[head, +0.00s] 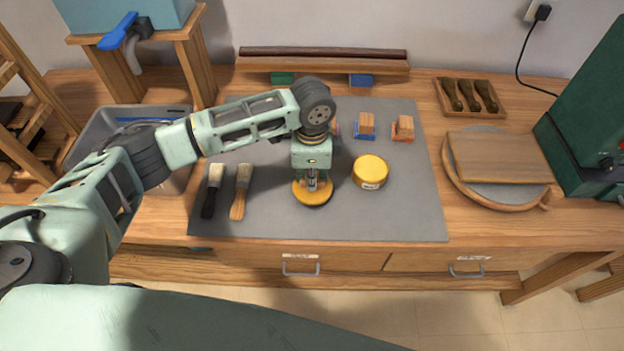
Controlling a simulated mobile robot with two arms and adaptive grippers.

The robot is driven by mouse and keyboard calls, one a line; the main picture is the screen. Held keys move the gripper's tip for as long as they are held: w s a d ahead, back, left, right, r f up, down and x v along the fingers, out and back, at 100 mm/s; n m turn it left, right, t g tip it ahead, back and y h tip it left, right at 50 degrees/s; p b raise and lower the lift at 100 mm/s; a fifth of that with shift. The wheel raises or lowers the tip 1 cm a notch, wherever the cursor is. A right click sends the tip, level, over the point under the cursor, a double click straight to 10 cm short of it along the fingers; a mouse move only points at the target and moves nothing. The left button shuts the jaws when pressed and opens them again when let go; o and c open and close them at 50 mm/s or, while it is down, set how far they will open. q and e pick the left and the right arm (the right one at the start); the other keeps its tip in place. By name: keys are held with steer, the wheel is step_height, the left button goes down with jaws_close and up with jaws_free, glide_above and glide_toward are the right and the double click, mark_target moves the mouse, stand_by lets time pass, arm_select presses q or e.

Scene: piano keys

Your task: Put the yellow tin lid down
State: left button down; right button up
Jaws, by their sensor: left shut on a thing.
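My left gripper (312,184) points down over the grey mat (400,215) and is shut on the yellow tin lid (301,196). The lid is a flat round disc, roughly level, with its middle hidden under the fingers. I cannot tell whether it touches the mat or hangs just above it. The yellow tin (370,172) stands upright on the mat, close to the right of the lid and apart from it. Its top shows bright yellow. My right gripper is not in view.
Two brushes (212,190) (241,192) lie left of the lid. Wood-and-colour blocks (366,124) (403,129) stand behind the tin. A round board with a wooden plank (500,157) lies at right. The mat's front and right parts are clear.

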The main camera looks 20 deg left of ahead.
arm_select(q)
steer(key=shift+f, duration=0.9)
steer(key=shift+f, duration=0.1)
steer(key=c, duration=1.8)
jaws_free()
step_height(320, 180, up, 12)
steer(key=b, duration=0.1)
